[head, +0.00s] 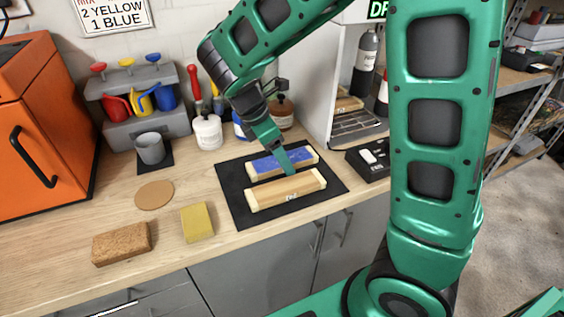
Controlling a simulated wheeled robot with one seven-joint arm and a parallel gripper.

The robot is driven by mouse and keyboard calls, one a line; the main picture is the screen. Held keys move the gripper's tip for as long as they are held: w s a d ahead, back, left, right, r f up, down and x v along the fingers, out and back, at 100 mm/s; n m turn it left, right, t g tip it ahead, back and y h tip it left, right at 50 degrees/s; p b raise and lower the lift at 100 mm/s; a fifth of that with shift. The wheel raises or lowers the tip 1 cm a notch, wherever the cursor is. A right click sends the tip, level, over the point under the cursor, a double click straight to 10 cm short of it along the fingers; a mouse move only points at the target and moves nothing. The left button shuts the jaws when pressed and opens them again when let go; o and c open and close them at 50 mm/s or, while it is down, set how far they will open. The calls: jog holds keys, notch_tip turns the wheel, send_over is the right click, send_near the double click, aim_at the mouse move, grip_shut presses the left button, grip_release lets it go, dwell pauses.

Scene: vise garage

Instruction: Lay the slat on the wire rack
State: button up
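Two pale wood slats lie side by side on a black mat (232,190) on the bench. The rear slat (265,165) has a blue top face. The front slat (285,190) has a plain brown top and pale ends. The wire rack (357,125) is inside the open white cabinet to the right; a wooden piece (348,104) shows further back there.
A black box (369,158) with a white button stands before the cabinet. White (208,132) and brown bottles stand behind the mat. A grey cup (150,148), cork disc (154,195), yellow sponge (197,222) and brown block (121,243) lie left. My arm covers the cabinet's right side.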

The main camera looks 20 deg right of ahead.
jog(key=c, duration=1.3)
jog(key=shift+c, duration=0.2)
